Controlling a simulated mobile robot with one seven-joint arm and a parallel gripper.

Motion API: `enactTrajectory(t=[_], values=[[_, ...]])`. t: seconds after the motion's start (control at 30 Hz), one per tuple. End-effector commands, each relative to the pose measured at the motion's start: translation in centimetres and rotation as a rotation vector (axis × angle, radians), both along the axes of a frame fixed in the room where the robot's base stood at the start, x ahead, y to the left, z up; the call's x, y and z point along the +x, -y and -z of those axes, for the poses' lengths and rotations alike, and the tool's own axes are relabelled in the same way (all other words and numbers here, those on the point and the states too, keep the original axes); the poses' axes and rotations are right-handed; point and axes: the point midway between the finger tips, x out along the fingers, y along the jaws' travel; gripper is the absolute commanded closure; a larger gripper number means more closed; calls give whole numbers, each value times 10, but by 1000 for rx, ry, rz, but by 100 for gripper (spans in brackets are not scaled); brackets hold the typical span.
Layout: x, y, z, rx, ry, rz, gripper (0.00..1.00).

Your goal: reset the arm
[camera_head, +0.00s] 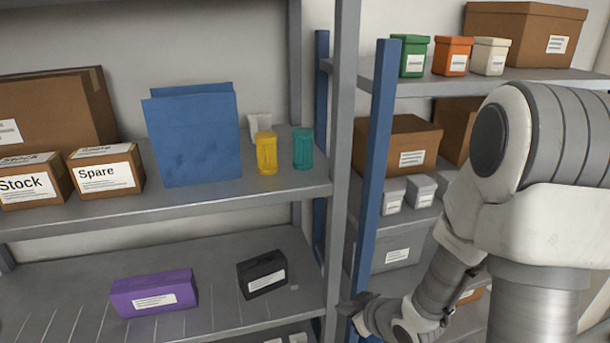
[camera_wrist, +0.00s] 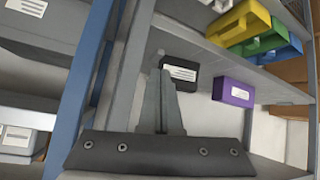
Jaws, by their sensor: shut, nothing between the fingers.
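My arm shows at the right of the head view, bent down in front of the right shelving. My gripper (camera_head: 352,306) is at the lower middle, by the grey shelf post. In the wrist view my gripper (camera_wrist: 160,82) is shut, with its fingers together and nothing between them. A black box (camera_head: 262,274) and a purple box (camera_head: 154,294) lie on the lower shelf, to the left of my gripper in the head view. The wrist view shows the black box (camera_wrist: 181,75) just beyond the fingertips, and the purple box (camera_wrist: 234,92) to its right.
The grey post (camera_head: 342,150) and blue post (camera_head: 378,170) stand close to my gripper. The upper shelf (camera_head: 200,205) holds a blue bag (camera_head: 194,135), yellow and teal containers and Stock and Spare boxes. The right shelving holds cartons and small bins.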

Motion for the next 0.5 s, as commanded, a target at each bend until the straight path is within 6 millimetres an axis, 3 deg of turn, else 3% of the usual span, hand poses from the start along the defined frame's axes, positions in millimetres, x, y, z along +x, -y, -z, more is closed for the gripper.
enactTrajectory(t=[0.27, 0.5], values=[[4, 48, -58, -176, -35, 190, 100], [-21, 76, -114, -230, -93, 375, 100]])
